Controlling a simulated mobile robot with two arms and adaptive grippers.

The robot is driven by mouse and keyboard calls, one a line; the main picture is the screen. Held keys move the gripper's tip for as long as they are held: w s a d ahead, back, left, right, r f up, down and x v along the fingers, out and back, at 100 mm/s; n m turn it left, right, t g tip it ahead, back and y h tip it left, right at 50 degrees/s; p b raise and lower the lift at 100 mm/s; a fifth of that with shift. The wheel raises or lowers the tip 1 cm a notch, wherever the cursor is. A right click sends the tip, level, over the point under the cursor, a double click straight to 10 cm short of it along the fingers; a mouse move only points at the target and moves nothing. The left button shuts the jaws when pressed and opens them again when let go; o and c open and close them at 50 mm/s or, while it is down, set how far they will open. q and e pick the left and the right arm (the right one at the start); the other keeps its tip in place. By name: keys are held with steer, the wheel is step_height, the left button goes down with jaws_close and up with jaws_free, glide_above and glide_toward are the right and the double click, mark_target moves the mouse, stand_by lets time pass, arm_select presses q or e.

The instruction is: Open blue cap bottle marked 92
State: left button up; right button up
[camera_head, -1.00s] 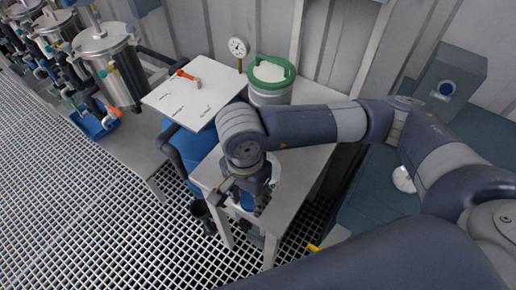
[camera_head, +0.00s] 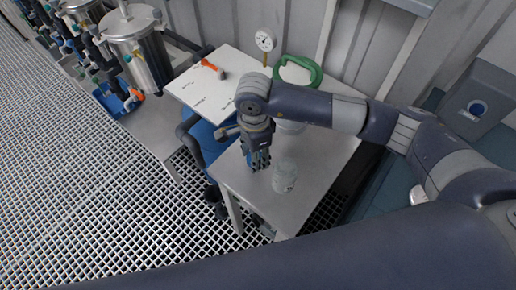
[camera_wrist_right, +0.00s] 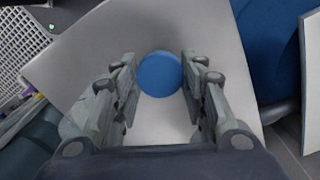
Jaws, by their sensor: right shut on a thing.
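A clear bottle (camera_head: 285,175) stands upright on the light grey table near its front edge. No cap shows on its top, and I cannot read a mark on it. My right gripper (camera_head: 258,163) is above the table just left of the bottle, apart from it, pointing down. In the right wrist view its fingers (camera_wrist_right: 160,85) are shut on a round blue cap (camera_wrist_right: 160,74), with bare table behind it and no bottle under it. My left gripper is not in view.
A white board (camera_head: 212,84) with an orange-handled tool (camera_head: 209,66) is at the table's back left. A green-rimmed container (camera_head: 302,68) stands behind my right arm, near a gauge (camera_head: 265,40). The table (camera_head: 318,165) right of the bottle is clear.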

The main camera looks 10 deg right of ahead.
steer(key=shift+w+d+f, duration=0.1)
steer(key=shift+w+d, duration=0.2)
steer(key=shift+w, duration=0.35)
steer(key=shift+w+d+f, duration=0.1)
steer(key=shift+w+d, duration=0.2)
steer(key=shift+w, duration=0.3)
step_height(320, 180, down, 3)
steer(key=shift+r+p, duration=0.15)
steer(key=shift+p, duration=0.8)
steer(key=shift+f, duration=0.3)
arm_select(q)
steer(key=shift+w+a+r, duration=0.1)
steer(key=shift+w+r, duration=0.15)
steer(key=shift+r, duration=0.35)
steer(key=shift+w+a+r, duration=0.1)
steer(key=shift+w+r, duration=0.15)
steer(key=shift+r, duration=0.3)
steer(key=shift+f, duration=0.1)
arm_select(e)
steer(key=shift+f, duration=0.1)
steer(key=shift+f+b, duration=0.15)
steer(key=shift+b, duration=0.15)
steer(key=o, duration=1.2)
steer(key=shift+c, duration=0.2)
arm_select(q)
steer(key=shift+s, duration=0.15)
